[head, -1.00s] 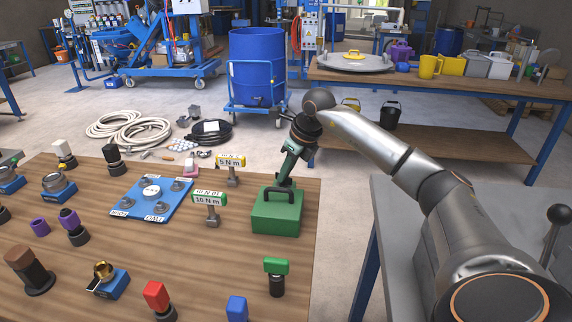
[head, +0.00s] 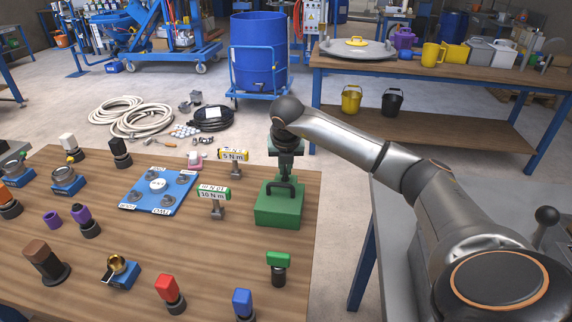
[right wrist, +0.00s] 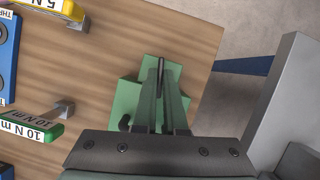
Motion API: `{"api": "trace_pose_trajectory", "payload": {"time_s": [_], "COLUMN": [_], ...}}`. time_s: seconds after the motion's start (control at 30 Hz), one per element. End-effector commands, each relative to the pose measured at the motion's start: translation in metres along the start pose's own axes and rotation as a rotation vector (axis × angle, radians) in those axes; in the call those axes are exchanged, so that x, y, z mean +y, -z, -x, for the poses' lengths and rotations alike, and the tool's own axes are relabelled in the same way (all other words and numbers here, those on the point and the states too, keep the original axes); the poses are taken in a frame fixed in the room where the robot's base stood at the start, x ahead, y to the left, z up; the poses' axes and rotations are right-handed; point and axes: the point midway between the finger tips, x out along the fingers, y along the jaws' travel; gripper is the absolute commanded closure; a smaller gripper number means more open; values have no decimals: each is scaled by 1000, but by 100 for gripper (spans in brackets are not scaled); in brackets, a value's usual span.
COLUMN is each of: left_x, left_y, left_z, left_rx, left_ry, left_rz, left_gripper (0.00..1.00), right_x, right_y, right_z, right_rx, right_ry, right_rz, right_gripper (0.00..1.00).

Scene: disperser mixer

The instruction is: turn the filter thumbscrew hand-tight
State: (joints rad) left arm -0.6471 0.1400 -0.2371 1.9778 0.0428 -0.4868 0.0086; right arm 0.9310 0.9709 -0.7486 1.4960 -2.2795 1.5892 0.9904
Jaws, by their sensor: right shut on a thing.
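My right gripper (head: 281,178) points down over a green block (head: 278,213) with a black handle (head: 270,190), near the right edge of the wooden table. Its fingers (right wrist: 161,85) are shut on the dark handle, which shows as a thin strip between them in the right wrist view. The green block (right wrist: 125,104) seems to rest on the table; its underside is hidden. A brass round part on a blue base (head: 118,268) stands at the table's front. I cannot tell for sure which item is the filter thumbscrew. My left gripper is not in view.
Left of the block stand a green 10 N m sign (head: 214,192) and a yellow 5 N m sign (head: 234,156). A blue plate (head: 140,198) with several round fittings lies further left. Colored knobs (head: 167,290) stand along the front. A grey bench (head: 395,225) is right of a floor gap.

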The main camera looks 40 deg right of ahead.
Motion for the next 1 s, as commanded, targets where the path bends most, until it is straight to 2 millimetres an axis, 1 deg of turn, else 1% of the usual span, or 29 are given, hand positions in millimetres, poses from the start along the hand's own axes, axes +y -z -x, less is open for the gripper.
{"api": "trace_pose_trajectory", "payload": {"time_s": [0.2, 0.4, 0.93, 0.97, 1.0], "left_x": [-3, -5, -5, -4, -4], "left_y": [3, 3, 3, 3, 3], "left_z": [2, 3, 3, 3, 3], "left_rx": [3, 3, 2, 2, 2], "left_ry": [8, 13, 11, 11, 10], "left_rz": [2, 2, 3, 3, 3], "left_gripper": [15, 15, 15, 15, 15], "right_x": [1, 1, 1, 1, 1], "right_y": [-1, -1, -1, -1, -1], "right_z": [1, 1, 0, 0, 0], "right_rx": [-1, -1, -1, -1, -1], "right_ry": [43, 67, 75, 75, 75], "right_rz": [-112, -167, -187, -187, -187], "right_gripper": [100, 100, 100, 89, 85]}}
